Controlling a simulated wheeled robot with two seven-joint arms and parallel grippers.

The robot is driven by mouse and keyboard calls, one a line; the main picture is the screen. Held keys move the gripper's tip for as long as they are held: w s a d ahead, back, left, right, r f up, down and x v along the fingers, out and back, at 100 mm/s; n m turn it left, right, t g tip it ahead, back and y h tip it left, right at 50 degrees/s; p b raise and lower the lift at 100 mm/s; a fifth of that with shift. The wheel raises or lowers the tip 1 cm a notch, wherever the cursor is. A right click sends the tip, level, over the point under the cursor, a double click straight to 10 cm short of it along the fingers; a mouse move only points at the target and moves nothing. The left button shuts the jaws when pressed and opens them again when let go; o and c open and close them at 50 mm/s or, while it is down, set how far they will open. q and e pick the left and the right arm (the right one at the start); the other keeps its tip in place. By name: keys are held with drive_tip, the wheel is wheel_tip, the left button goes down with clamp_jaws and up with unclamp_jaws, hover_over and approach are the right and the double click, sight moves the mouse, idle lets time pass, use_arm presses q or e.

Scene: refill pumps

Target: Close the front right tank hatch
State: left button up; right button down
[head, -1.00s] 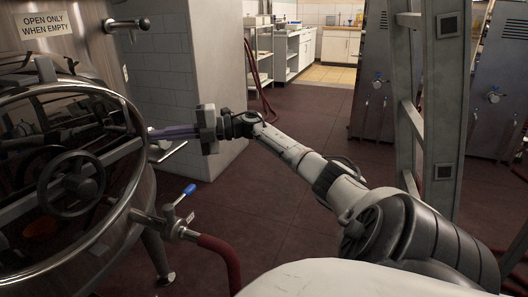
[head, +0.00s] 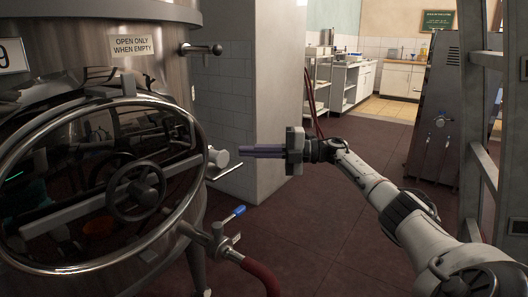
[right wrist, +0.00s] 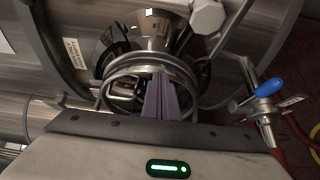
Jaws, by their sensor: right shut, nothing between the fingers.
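The steel tank (head: 165,75) stands at the left in the head view. Its oval hatch (head: 180,180) has a bright rim, a dark glossy face, a crossbar and a round handwheel (head: 136,190). I cannot tell whether the hatch sits fully against the tank. A grey knob with a rod (head: 219,157) is at the hatch's right edge. My right gripper (head: 242,151) is shut and empty, its purple fingers pointing left, just right of that knob in the picture. In the right wrist view, the fingers (right wrist: 160,88) show in front of a ring-shaped metal part. My left gripper is not in view.
A blue-handled valve (head: 222,238) with a red hose (head: 262,277) sticks out below the hatch's right side. A tiled pillar (head: 270,90) stands behind my gripper. A grey ladder-like frame (head: 485,130) is at the right. The dark red floor between is free.

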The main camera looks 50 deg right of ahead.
drive_tip(key=d, duration=0.1)
drive_tip(key=d+b, duration=0.1)
drive_tip(key=d, duration=0.1)
drive_tip(key=shift+s+d, duration=0.3)
drive_tip(key=shift+s, duration=0.1)
